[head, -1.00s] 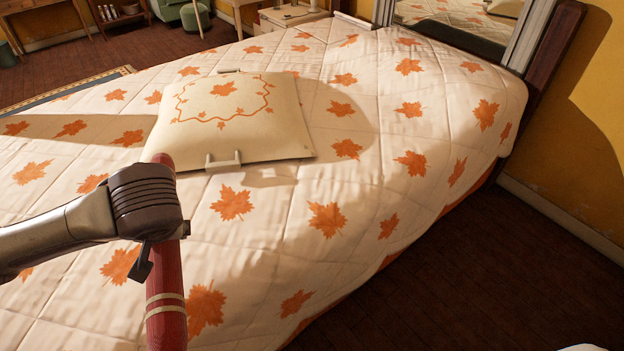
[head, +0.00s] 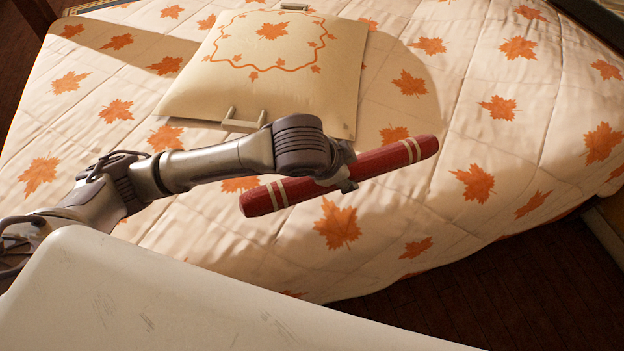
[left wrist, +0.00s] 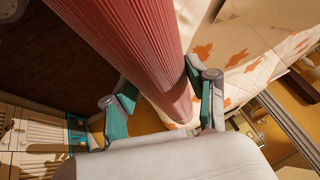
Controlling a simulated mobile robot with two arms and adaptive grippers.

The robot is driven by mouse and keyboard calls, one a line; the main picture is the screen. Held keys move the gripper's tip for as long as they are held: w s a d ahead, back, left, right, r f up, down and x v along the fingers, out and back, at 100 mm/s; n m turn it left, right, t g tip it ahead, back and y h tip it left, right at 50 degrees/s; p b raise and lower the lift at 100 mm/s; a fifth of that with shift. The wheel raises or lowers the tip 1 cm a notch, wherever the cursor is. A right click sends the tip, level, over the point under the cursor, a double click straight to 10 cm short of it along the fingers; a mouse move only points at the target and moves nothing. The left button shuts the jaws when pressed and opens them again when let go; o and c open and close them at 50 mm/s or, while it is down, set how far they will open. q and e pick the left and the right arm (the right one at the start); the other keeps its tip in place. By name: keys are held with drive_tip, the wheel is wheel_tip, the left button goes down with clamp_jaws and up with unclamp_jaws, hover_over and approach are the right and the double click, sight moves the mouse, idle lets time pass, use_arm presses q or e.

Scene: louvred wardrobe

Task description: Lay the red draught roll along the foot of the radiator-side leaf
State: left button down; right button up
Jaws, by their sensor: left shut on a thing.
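The red draught roll (head: 400,157) has pale cream bands near its ends and is held above the bed. In the head view it slants from lower left to upper right. My left gripper (head: 343,182) is shut around it near its middle. In the left wrist view the roll (left wrist: 135,45) passes between the two green-padded fingers of my left gripper (left wrist: 165,105). My right gripper is in neither view. I cannot make out the radiator-side leaf or its foot for sure.
The bed with a maple-leaf quilt (head: 480,185) fills most of the head view. A cream cushion or case with handles (head: 265,65) lies on it behind my arm. Dark floor (head: 440,300) shows at lower right. A pale slatted thing (left wrist: 38,135) shows at lower left of the wrist view.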

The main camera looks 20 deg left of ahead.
use_arm(q)
drive_tip(key=shift+d+f+m, duration=0.25)
drive_tip(key=shift+f+m, duration=0.05)
drive_tip(key=shift+h, duration=0.3)
drive_tip(key=w+a+f, duration=0.2)
drive_tip(key=a, duration=0.1)
drive_tip(key=w+a+f, duration=0.2)
drive_tip(key=a, duration=0.1)
drive_tip(key=w+a+f, duration=0.2)
drive_tip(key=a+f, duration=0.1)
drive_tip(key=shift+a+b, duration=0.15)
drive_tip(key=shift+b, duration=0.2)
drive_tip(key=shift+w+a, duration=0.1)
drive_tip(key=shift+a, duration=0.05)
drive_tip(key=shift+f, duration=2)
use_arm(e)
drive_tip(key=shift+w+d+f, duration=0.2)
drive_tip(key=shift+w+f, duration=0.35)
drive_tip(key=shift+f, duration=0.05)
use_arm(q)
drive_tip(key=shift+c, duration=2)
unclamp_jaws()
drive_tip(key=shift+f, duration=0.15)
drive_tip(key=shift+o, duration=0.4)
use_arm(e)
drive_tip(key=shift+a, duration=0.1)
